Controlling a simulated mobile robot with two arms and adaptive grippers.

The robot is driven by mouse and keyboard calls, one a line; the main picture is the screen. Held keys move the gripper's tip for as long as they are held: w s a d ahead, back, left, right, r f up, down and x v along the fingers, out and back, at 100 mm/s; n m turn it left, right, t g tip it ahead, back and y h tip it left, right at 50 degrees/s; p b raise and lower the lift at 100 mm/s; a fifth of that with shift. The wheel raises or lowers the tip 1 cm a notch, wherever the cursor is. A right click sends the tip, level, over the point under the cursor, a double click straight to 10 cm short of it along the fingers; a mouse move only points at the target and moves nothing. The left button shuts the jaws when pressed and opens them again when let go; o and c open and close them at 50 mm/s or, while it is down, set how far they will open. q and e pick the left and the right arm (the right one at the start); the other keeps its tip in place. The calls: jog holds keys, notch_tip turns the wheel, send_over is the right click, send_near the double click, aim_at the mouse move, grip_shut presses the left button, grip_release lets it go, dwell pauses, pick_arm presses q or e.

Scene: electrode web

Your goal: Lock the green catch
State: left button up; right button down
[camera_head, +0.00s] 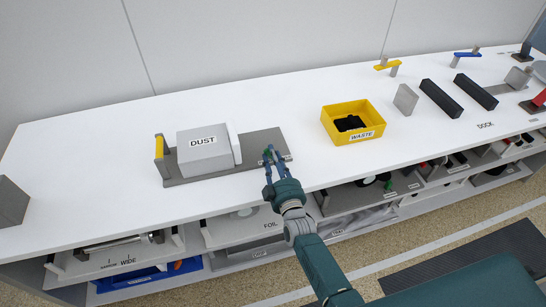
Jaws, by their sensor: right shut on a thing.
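The green catch (266,156) is a small green piece at the right end of the grey base plate (262,140), largely hidden by my gripper. The plate carries a light grey box labelled DUST (205,150), with a yellow-topped post (160,147) at its left end. My right gripper (272,157) reaches in from the bottom and is shut at the catch, its fingers around the green piece. How the catch is turned cannot be told at this size. My left gripper is not in view.
A yellow WASTE bin (367,136) with black pieces inside stands right of the plate. Grey and black blocks (440,97) stand farther right, with yellow (387,65) and blue (467,54) handles behind. Shelves below the white table (80,135) hold labelled trays. The table left of the plate is mostly clear.

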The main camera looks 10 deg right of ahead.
jog(key=c, duration=1.7)
grip_release()
jog(key=shift+o, duration=0.2)
jog(key=s, duration=1.2)
